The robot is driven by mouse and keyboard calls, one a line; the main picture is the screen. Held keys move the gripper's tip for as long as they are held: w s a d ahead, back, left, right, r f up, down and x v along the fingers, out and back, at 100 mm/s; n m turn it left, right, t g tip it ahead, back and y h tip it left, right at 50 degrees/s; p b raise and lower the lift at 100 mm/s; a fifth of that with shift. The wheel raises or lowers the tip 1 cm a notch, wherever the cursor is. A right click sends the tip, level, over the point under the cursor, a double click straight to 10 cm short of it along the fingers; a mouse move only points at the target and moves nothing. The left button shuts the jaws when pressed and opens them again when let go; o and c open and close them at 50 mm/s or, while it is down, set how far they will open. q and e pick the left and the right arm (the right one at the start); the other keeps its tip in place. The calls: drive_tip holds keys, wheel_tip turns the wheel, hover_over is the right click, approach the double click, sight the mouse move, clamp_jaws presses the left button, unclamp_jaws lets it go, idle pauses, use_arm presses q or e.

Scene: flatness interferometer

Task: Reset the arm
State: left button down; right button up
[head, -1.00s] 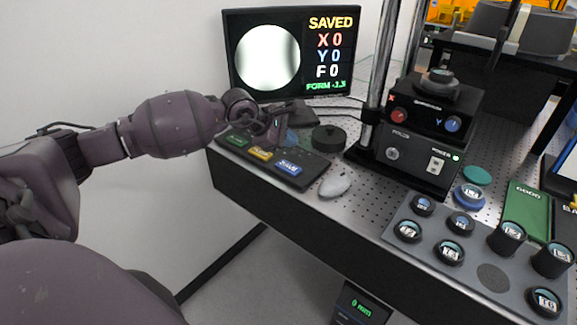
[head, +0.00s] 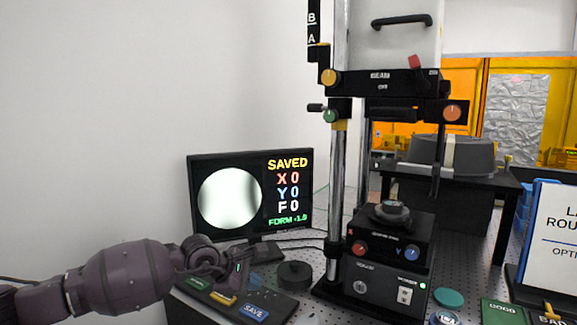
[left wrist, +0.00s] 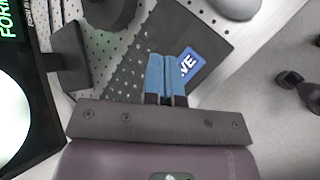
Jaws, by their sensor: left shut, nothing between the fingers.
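My left arm comes in from the left in the head view. Its gripper (head: 240,264) hangs above the black button panel (head: 206,299), near the blue SAVE button (head: 254,312). In the left wrist view the blue fingertips (left wrist: 167,76) are together with nothing between them, and they cover part of the SAVE button (left wrist: 191,64). I cannot tell whether they touch it. The monitor (head: 250,158) reads SAVED, X 0, Y 0, F 0, with a pale round image. My right gripper is out of view.
The interferometer stand (head: 339,200) rises right of the monitor, with its control box (head: 378,287) at its foot. A black round knob (head: 295,275) sits on the perforated bench between panel and stand. A teal disc (head: 448,297) and a sign (head: 553,235) are at the right.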

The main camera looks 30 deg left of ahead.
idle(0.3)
use_arm(q)
drive_tip(key=s+d+f+n+h, duration=0.2)
drive_tip(key=d, duration=0.1)
drive_tip(key=s+d+f+n+h, duration=0.2)
drive_tip(key=d, duration=0.1)
drive_tip(key=s+d+f+n+h, duration=0.1)
drive_tip(key=d+f+n, duration=0.1)
drive_tip(key=d, duration=0.1)
drive_tip(key=shift+s+d+f+n+t+h, duration=0.3)
drive_tip(key=shift+s+d+n+h, duration=0.05)
drive_tip(key=shift+s+n+h, duration=0.05)
drive_tip(key=s+f+m+t+y, duration=0.1)
drive_tip(key=s+f+m+y, duration=0.4)
drive_tip(key=s+f+m, duration=0.5)
drive_tip(key=s+f+m+t+y, duration=0.1)
drive_tip(key=s+f+m+y, duration=0.4)
drive_tip(key=s+f+m, duration=0.5)
drive_tip(key=s+m, duration=0.4)
drive_tip(key=m, duration=0.5)
drive_tip(key=shift+d+f+t, duration=0.15)
drive_tip(key=shift+f+t, duration=0.1)
drive_tip(key=shift+t, duration=0.05)
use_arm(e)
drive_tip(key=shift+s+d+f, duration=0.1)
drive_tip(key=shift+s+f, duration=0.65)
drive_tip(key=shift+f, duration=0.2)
use_arm(q)
drive_tip(key=shift+s, duration=0.1)
